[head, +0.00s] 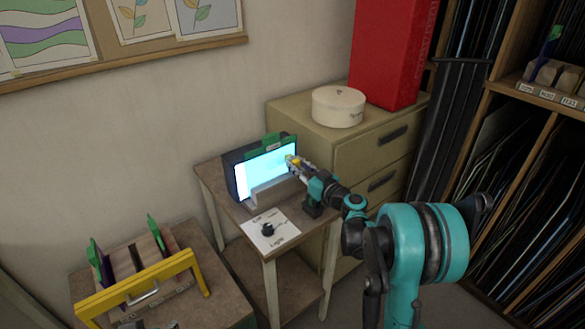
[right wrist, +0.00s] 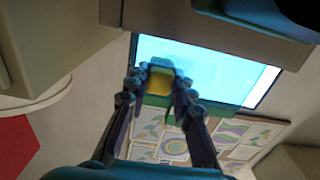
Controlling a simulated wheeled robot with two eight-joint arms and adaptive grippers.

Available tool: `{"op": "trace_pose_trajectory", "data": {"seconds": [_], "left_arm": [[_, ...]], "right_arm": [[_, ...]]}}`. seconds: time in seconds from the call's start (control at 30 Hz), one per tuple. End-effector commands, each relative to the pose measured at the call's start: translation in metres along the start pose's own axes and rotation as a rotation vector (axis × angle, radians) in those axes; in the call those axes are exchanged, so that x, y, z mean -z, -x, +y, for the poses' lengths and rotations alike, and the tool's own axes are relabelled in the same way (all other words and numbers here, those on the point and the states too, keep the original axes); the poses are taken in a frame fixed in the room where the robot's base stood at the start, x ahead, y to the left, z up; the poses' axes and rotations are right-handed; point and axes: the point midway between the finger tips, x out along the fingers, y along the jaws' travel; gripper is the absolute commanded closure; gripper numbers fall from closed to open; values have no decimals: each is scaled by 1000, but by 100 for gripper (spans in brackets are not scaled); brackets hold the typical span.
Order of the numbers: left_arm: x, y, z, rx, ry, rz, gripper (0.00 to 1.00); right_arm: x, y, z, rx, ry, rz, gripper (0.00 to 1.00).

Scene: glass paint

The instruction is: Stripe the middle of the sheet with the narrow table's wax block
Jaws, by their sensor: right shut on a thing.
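The glowing pale-blue sheet (head: 266,169) stands upright in a dark frame on the narrow table (head: 232,205). It also shows in the right wrist view (right wrist: 215,70), bright and plain apart from faint marks. My right gripper (head: 294,162) is at the sheet's right side in the head view. It is shut on a small yellow wax block (right wrist: 160,80), which overlaps the sheet's lower left part in the right wrist view. I cannot tell whether the block touches the sheet.
A card with a black knob (head: 267,229) lies on the narrow table's front. A cabinet (head: 360,150) with a round white box (head: 338,106) and a red box (head: 392,50) stands behind right. A yellow-handled rack (head: 140,285) is at lower left.

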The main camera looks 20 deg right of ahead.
Motion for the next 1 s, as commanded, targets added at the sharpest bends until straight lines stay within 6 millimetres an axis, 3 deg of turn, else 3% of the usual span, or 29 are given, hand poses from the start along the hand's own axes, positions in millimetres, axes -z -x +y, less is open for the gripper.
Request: {"op": "trace_pose_trajectory", "data": {"seconds": [0.17,1.0], "left_arm": [[0,0,0,0,0,0,52],[0,0,0,0,0,0,52]], "right_arm": [[0,0,-4,1,0,0,100],[0,-1,-66,4,0,0,100]]}}
